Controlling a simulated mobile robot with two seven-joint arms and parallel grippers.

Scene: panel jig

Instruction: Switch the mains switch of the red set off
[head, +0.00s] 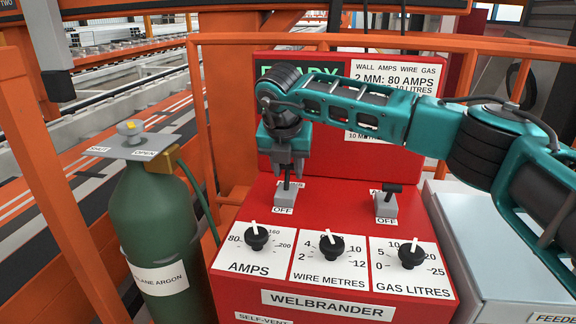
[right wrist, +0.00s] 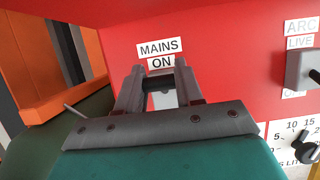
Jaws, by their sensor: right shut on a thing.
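The red set (head: 229,262) has a sloping front panel. Its mains switch (head: 285,197) is a grey block at the panel's upper left, with an OFF label (head: 283,210) below it. My right gripper (head: 287,178) is above the switch, shut on its dark lever (head: 287,184). The right wrist view shows the fingers (right wrist: 160,82) on both sides of the lever, with the MAINS and ON labels (right wrist: 159,48) beyond. The lever appears to rise toward the ON side, but the fingers hide much of it. My left gripper is not in view.
A second switch (head: 386,204) stands to the right on the panel. Three knobs, amps (head: 256,238), wire metres (head: 331,246) and gas litres (head: 411,254), sit below. A green gas bottle (head: 155,225) stands at left. Orange rails (head: 199,120) surround the set.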

